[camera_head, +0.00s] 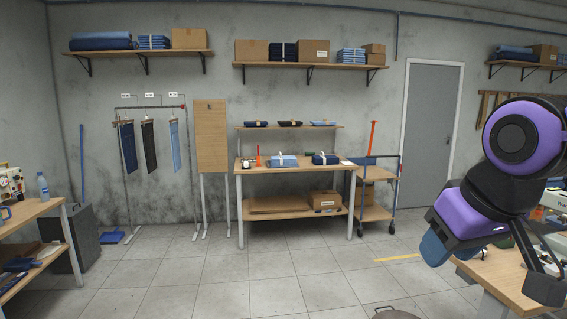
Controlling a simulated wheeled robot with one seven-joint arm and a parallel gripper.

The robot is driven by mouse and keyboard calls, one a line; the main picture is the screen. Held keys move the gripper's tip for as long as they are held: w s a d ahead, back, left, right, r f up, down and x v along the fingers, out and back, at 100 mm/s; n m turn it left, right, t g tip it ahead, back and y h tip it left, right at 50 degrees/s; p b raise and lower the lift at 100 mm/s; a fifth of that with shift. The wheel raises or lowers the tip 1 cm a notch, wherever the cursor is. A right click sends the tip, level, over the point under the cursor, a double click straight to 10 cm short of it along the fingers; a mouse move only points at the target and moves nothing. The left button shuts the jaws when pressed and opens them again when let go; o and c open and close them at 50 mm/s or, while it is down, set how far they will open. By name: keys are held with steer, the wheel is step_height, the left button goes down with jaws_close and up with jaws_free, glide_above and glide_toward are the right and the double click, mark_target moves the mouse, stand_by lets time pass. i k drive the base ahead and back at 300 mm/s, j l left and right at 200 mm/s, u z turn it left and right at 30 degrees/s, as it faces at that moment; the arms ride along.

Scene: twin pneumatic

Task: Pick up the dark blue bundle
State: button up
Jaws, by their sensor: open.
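A dark blue bundle (325,159) with a light tie lies on the top of the wooden worktable (290,169) against the back wall, to the right of a light blue bundle (283,161). My gripper (541,272) is open at the right edge of the view, close to the camera. It points downward near a wooden table at the lower right, far from the dark blue bundle. I see nothing between its fingers, though part of it is cut off or hard to make out.
A small shelf (290,127) with folded items sits above the worktable. A wheeled cart (376,190) stands to its right. A wooden table (497,274) is at the lower right and a workbench (28,211) at the left. The tiled floor between is mostly clear.

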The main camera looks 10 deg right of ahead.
mark_target(320, 159)
steer(key=i+j+u, duration=0.1)
steer(key=i, duration=0.45)
steer(key=i+j+u, duration=0.1)
steer(key=i+j, duration=0.15)
steer(key=i, duration=0.25)
steer(key=i+j+u, duration=0.1)
steer(key=i, duration=0.45)
steer(key=i+z, duration=0.3)
steer(key=i, duration=1.5)
steer(key=i+z, duration=0.35)
steer(key=i, duration=0.25)
steer(key=i+z, duration=0.35)
steer(key=i, duration=0.2)
steer(key=i+j+z, duration=0.35)
steer(key=i, duration=0.2)
steer(key=i+l+z, duration=0.1)
steer(key=i, duration=0.45)
steer(key=i+l+z, duration=0.1)
steer(key=i+l, duration=0.15)
steer(key=i, duration=0.35)
steer(key=i+l+u, duration=0.8)
steer(key=l+u, duration=0.15)
steer(key=l, duration=0.15)
steer(key=i+l+u, duration=0.2)
steer(key=l, duration=0.15)
steer(key=l+u, duration=0.25)
steer(key=i+l+u, duration=0.1)
steer(key=l+u, duration=0.15)
steer(key=l, duration=0.25)
